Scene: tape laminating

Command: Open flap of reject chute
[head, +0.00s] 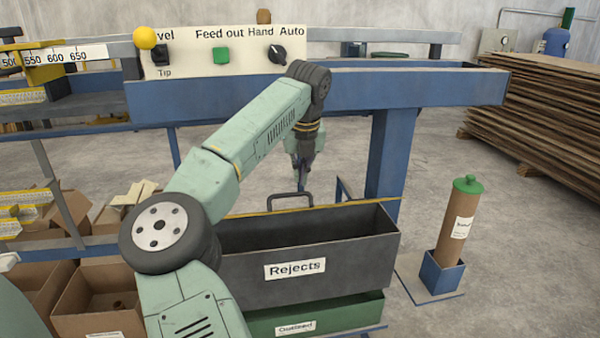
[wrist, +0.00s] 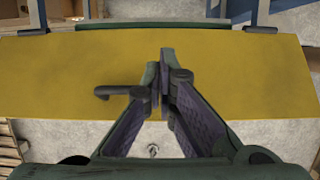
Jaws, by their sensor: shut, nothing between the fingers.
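The reject chute's flap (wrist: 60,75) appears to be the wide yellow panel that fills the wrist view. In the head view only a thin yellow strip (head: 345,204) shows along the back of the dark Rejects bin. A dark bar handle (wrist: 112,91) is on the panel, its right part hidden behind my fingers. In the head view the handle (head: 290,195) stands up as a loop at the yellow strip. My gripper (wrist: 158,75) is shut and empty, in front of the panel beside the handle's visible end. In the head view my gripper (head: 302,170) hangs just above the handle; contact cannot be told.
The open Rejects bin (head: 310,267) stands in front, above a green bin (head: 315,318). A blue post (head: 392,150) and beam (head: 430,88) frame the place. A control panel (head: 220,53) is above. A brown canister (head: 457,225) stands right. Cardboard boxes (head: 95,300) are left.

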